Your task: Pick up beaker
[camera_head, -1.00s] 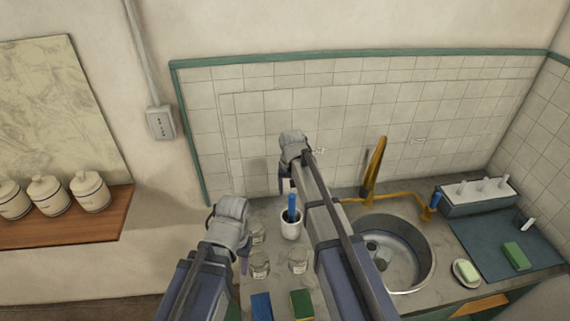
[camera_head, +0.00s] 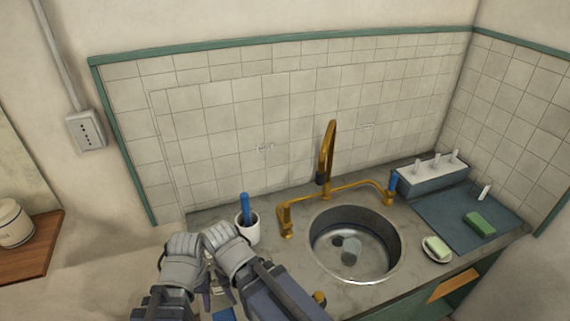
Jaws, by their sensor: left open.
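A clear, glass-like vessel, apparently the beaker (camera_head: 351,250), lies in the round metal sink (camera_head: 400,262). It is small and its outline is faint. My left gripper (camera_head: 206,297) is at the bottom of the view, over the counter left of the sink, well apart from the vessel. Its dark fingers are partly covered, and it is open. My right gripper (camera_head: 228,250) is close beside it, with its grey wrist part showing; its fingertips are hidden, so I cannot tell its jaw state. Both arms cover much of the counter below them.
A white cup (camera_head: 252,231) with a blue-handled item (camera_head: 245,207) stands left of the brass tap (camera_head: 327,150). Right of the sink are a soap dish (camera_head: 436,254), a green sponge (camera_head: 480,224) on a blue mat and a rack (camera_head: 436,178). The tiled wall closes the back.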

